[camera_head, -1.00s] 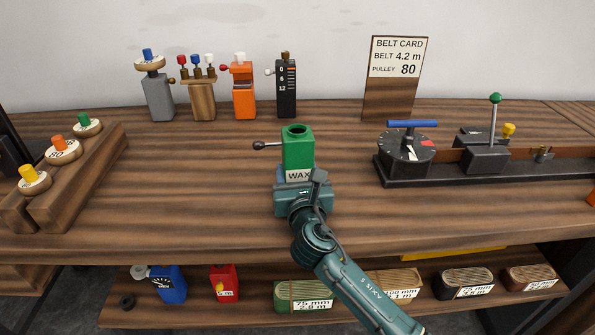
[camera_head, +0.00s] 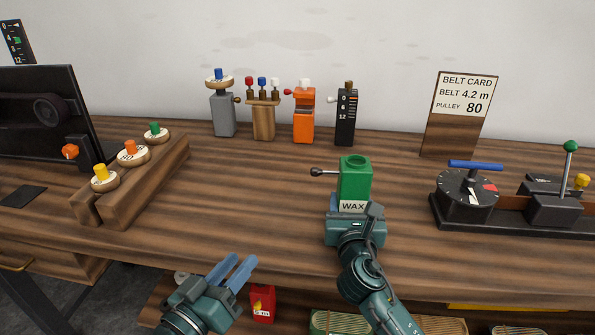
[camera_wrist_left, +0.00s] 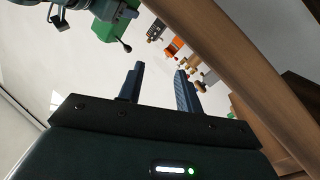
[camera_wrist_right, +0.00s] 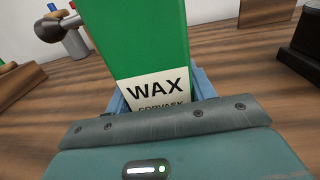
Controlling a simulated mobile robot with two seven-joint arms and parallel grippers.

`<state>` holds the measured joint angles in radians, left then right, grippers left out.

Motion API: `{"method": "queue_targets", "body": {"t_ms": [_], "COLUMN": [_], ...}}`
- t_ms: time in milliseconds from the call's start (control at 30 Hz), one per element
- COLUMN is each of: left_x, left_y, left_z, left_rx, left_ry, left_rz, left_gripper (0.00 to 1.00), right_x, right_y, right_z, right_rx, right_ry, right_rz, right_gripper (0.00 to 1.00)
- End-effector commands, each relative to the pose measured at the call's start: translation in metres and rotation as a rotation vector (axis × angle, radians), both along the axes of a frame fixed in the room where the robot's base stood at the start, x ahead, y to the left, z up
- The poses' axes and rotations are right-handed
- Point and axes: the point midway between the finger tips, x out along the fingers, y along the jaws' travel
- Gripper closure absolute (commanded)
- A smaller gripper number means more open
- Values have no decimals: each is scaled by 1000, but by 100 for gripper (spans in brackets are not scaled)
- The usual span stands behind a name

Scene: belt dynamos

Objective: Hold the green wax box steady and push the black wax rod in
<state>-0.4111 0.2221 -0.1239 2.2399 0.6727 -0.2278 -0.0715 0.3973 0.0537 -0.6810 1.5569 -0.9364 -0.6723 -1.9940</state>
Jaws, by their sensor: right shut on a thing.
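The green wax box (camera_head: 355,182) stands upright on the bench, with a dark round opening in its top and a white WAX label. It fills the middle of the right wrist view (camera_wrist_right: 140,40). The black wax rod (camera_head: 320,172) sticks out of the box's left side and ends in a dark knob. My right gripper (camera_head: 354,212) is shut on the lower part of the box, a blue finger on each side. My left gripper (camera_head: 238,270) is open and empty, low in front of the bench edge, apart from the box. Its two fingers show in the left wrist view (camera_wrist_left: 157,85).
A sloped wooden rack (camera_head: 140,195) with several capped discs stands to the left. Several small devices, including an orange one (camera_head: 303,122), line the back. A dial unit (camera_head: 467,190) stands to the right. The bench between rack and box is clear.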

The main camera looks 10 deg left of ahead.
Motion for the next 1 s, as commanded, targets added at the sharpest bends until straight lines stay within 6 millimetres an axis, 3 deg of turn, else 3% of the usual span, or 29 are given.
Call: {"method": "queue_targets", "body": {"t_ms": [33,200,400,667,1000], "left_x": [15,53,76,85,131], "left_y": [4,15,24,25,-15], "left_z": [5,30,68,88,89], "left_rx": [-110,-510,-833,-977,-981], "left_ry": [52,275,487,596,598], "left_rz": [-37,-163,-277,-332,-336], "left_gripper": [69,83,100,100,100], "right_x": [0,0,0,0,0], "right_y": [0,0,0,0,0], "right_z": [-4,-4,-4,-4,-4], "right_rx": [-2,-2,-2,-2,-2], "right_ry": [7,7,7,7,7], "right_rz": [0,0,0,0,0], "right_gripper": [83,83,83,83,83]}}
